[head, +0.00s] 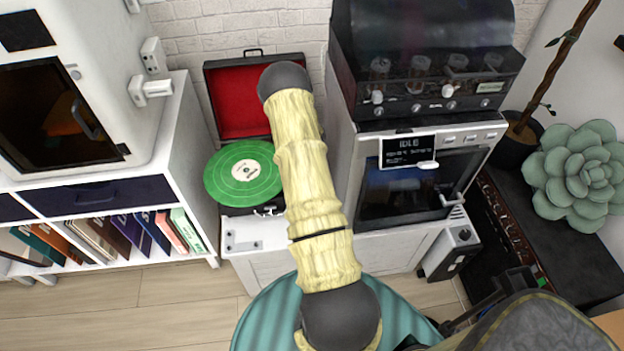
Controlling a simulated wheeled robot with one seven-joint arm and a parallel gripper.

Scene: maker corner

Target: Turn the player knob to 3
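The record player (225,100) is an open suitcase-style case with a red-lined lid against the white brick wall. A green record (243,172) with a pale label lies on it. A small metal fitting (268,211) shows at its front edge; I cannot tell whether it is a latch or part of the controls. No numbered knob can be made out on the player. A pale, segmented limb with dark rounded ends, which looks like my arm, crosses the middle and hides the player's right side. My gripper is not in view.
A white cabinet (190,115) with books stands left. Right of the player is an oven-like machine (410,185) labelled IDLE, beneath a dark unit (425,70) with several knobs. A succulent (580,172) stands far right. Wooden floor (170,305) is clear at lower left.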

